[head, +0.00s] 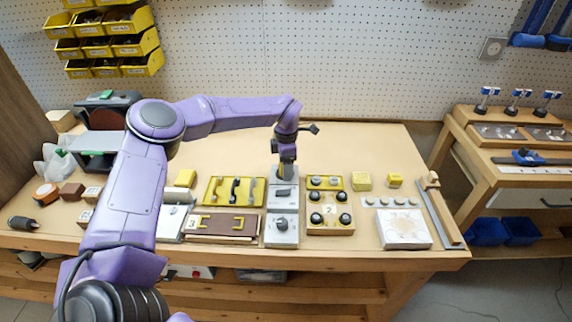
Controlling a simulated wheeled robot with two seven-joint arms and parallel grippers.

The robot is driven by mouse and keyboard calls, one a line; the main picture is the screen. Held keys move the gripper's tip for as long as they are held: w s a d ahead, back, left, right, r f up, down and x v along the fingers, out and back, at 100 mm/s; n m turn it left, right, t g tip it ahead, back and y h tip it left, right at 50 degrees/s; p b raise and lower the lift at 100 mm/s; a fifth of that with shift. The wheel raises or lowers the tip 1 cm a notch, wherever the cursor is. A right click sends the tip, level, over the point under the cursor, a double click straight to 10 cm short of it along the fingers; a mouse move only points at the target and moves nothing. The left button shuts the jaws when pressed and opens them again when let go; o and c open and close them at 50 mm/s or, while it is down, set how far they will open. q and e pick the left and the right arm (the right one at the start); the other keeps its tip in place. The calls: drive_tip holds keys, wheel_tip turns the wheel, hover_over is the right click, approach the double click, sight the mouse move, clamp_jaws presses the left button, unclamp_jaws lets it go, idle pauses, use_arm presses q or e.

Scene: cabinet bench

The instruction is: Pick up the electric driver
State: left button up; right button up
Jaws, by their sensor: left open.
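I cannot pick out the electric driver for certain. A small dark cylindrical item (22,223) lies at the front left corner of the wooden bench (350,150); it is too small to tell what it is. My left arm reaches across the bench from the left. My left gripper (286,174) points down above the back part of a grey panel with dark knobs (281,228). It is open, and I see nothing held in it. I cannot tell whether its fingertips touch the upper knob. My right gripper is out of view.
A yellow tray (210,199) and a yellow-framed knob panel (331,228) flank the grey panel. A white board (403,229) and a metal rail (440,213) lie at right. A dark machine (98,142) stands at left, partly behind my arm. The bench's back middle is clear.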

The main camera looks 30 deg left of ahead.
use_arm(q)
drive_tip(key=shift+a+f, duration=0.15)
drive_tip(key=shift+f, duration=0.05)
drive_tip(key=shift+s+r, duration=0.2)
drive_tip(key=shift+s, duration=0.25)
drive_tip(key=shift+w+f, duration=0.1)
drive_tip(key=shift+w, duration=0.1)
clamp_jaws()
wheel_tip(320, 180, up, 10)
drive_tip(key=shift+r+b, duration=0.1)
drive_tip(key=shift+b, duration=0.8)
